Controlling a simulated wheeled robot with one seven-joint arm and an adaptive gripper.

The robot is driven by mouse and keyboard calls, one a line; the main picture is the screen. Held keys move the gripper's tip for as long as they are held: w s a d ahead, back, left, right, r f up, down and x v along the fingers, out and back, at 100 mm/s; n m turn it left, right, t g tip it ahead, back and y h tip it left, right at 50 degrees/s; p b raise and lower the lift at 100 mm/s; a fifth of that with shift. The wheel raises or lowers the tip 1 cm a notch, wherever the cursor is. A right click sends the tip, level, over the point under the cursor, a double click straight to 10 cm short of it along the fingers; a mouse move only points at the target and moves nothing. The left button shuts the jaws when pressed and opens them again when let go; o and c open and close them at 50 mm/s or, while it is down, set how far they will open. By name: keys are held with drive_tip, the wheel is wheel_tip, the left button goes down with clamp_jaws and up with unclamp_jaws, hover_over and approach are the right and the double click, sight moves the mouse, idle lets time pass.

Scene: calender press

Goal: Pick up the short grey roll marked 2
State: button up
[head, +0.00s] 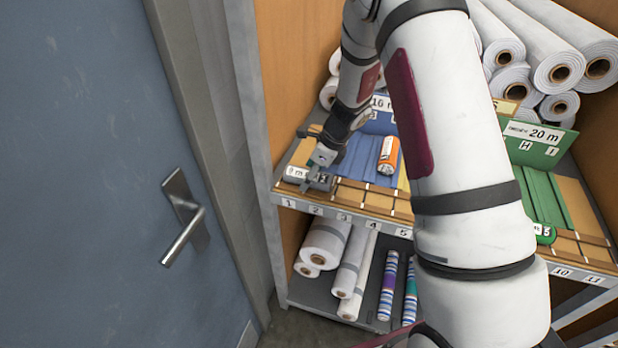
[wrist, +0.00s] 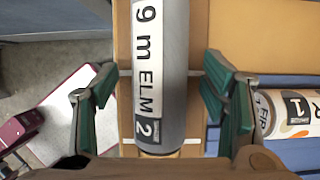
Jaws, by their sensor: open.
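The short grey roll (wrist: 175,60) lies lengthwise in the wrist view, marked "9 m ELM 2", with its near end toward the palm. My open gripper (wrist: 162,85) has one green-padded finger on each side of the roll, with a visible gap at both sides. I cannot tell how far above the roll the fingers are. In the head view my gripper (head: 320,166) is over the left end of the shelf, and a "9 m" label of the roll (head: 297,172) shows beside it; the rest is mostly hidden.
A post and a blue door (head: 90,170) stand left. Long white rolls (head: 545,50) lie behind. My arm hides the shelf's middle.

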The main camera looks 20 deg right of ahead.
drive_tip(key=shift+c, duration=0.3)
drive_tip(key=c, duration=1.2)
drive_tip(key=shift+r, duration=0.1)
